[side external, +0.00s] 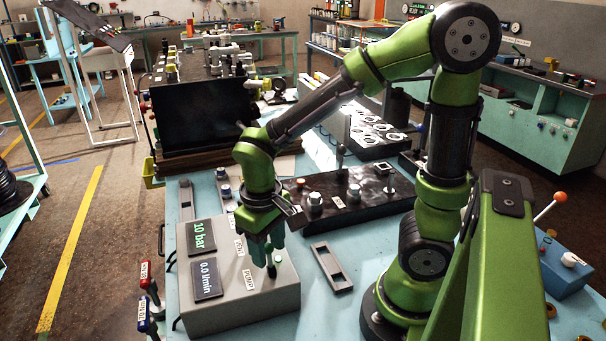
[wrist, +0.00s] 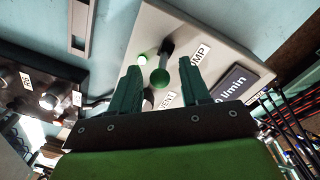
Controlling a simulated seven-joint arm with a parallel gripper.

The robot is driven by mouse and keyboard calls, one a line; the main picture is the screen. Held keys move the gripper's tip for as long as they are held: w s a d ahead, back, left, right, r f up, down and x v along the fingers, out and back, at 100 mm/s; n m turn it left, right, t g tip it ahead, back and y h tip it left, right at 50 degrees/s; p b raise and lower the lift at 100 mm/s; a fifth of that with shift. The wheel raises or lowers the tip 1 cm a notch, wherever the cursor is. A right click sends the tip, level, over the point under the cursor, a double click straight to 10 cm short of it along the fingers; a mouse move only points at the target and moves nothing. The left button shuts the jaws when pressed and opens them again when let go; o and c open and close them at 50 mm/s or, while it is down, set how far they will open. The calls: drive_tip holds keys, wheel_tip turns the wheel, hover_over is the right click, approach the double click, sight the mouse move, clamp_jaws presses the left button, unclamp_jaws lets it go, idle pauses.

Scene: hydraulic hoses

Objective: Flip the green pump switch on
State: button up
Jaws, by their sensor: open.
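The pump switch (wrist: 160,78) is a short lever with a green ball end in the wrist view, near the PUMP label (wrist: 201,54). It stands on the grey control box (side external: 235,308). My gripper (wrist: 160,67) is open, with one finger to each side of the lever in the picture; I see no contact. In the side view my gripper (side external: 265,266) points down low over the box, and I cannot make out the lever apart from the fingers there.
The box carries a "10 bar" display (side external: 201,236) and a "0.0 l/min" display (side external: 206,278). A VENT label (side external: 239,246) lies behind the PUMP label. A black block with knobs (side external: 345,197) and a grey slotted plate (side external: 332,267) are close by on the blue table.

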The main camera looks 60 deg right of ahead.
drive_tip(key=shift+f, duration=0.5)
clamp_jaws()
drive_tip(key=shift+w+d+f+g+y, duration=0.1)
drive_tip(key=shift+w+d+g+y, duration=0.15)
drive_tip(key=shift+g+y, duration=0.3)
unclamp_jaws()
wheel_tip(320, 180, up, 17)
drive_tip(key=w, duration=0.1)
drive_tip(key=shift+w+d, duration=0.35)
drive_tip(key=shift+d, duration=0.1)
drive_tip(key=shift+f, duration=0.15)
